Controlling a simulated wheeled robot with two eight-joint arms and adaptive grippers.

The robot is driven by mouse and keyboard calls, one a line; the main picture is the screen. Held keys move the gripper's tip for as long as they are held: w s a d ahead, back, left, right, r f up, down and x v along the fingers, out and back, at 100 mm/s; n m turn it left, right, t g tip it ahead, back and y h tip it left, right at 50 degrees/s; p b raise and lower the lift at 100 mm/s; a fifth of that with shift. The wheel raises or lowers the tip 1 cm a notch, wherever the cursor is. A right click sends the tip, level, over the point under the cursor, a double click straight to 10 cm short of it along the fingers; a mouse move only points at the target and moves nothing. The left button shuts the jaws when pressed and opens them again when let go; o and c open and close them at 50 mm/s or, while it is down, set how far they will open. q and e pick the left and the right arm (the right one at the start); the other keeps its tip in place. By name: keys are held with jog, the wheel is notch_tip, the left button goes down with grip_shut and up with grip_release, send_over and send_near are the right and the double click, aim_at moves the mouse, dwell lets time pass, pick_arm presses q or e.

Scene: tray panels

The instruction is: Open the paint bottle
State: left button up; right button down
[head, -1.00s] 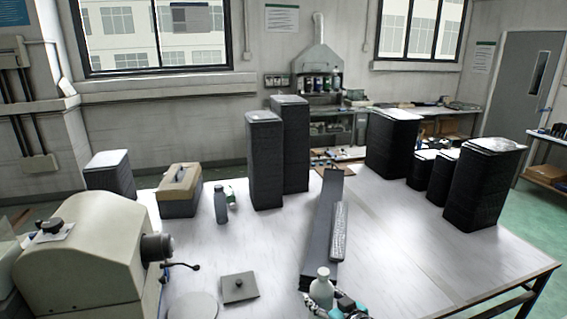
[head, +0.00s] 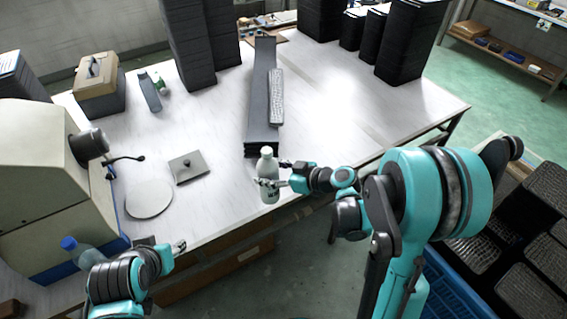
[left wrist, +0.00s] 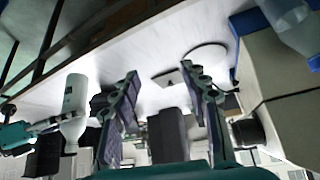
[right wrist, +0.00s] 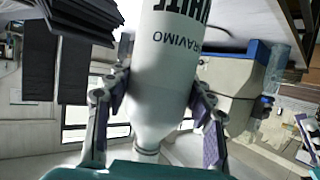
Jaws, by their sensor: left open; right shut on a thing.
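The paint bottle (head: 266,165) is white with dark lettering and stands upright near the table's front edge in the head view. It also shows in the left wrist view (left wrist: 75,98), where the picture is upside down, and large in the right wrist view (right wrist: 163,75). A white cap-like top (head: 267,151) sits on its neck. My right gripper (head: 272,183) is shut on the bottle's body, one finger on each side. My left gripper (head: 179,246) is open and empty at the front edge, left of the bottle and apart from it; its spread fingers show in the left wrist view (left wrist: 162,100).
A long dark panel (head: 262,100) lies behind the bottle. A square plate with a knob (head: 187,168) and a round disc (head: 149,199) lie to the left. A beige machine (head: 30,150) and a blue-capped bottle (head: 85,252) stand further left. Tall dark stacks (head: 190,45) stand behind.

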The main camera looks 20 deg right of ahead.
pick_arm(q)
jog(key=shift+c, duration=0.2)
jog(key=w+d+r+m+g, duration=0.3)
jog(key=w+d+r+m, duration=0.2)
jog(key=w+d+m, duration=0.5)
jog(key=w+d+r+m+g, duration=0.2)
jog(key=w+d+r+m, duration=0.35)
jog(key=m, duration=0.85)
jog(key=w+d+f+m+g, duration=0.1)
jog(key=w+d+m+g, duration=0.1)
jog(key=w+d+m, duration=0.5)
notch_tip(320, 180, down, 8)
jog(key=s+a+m, duration=0.1)
jog(key=a, duration=0.1)
jog(key=shift+s+a+m, duration=0.3)
jog(key=shift+a+m, duration=0.1)
pick_arm(e)
jog(key=w+a+f+n+g+y, duration=0.1)
jog(key=a+f+n+g+y, duration=0.2)
jog(key=a+f+n+g, duration=0.2)
jog(key=a+n+g, duration=0.2)
jog(key=a, duration=0.2)
jog(key=shift+g+y, duration=0.3)
jog(key=shift+y, duration=0.1)
jog(key=shift+w, duration=0.1)
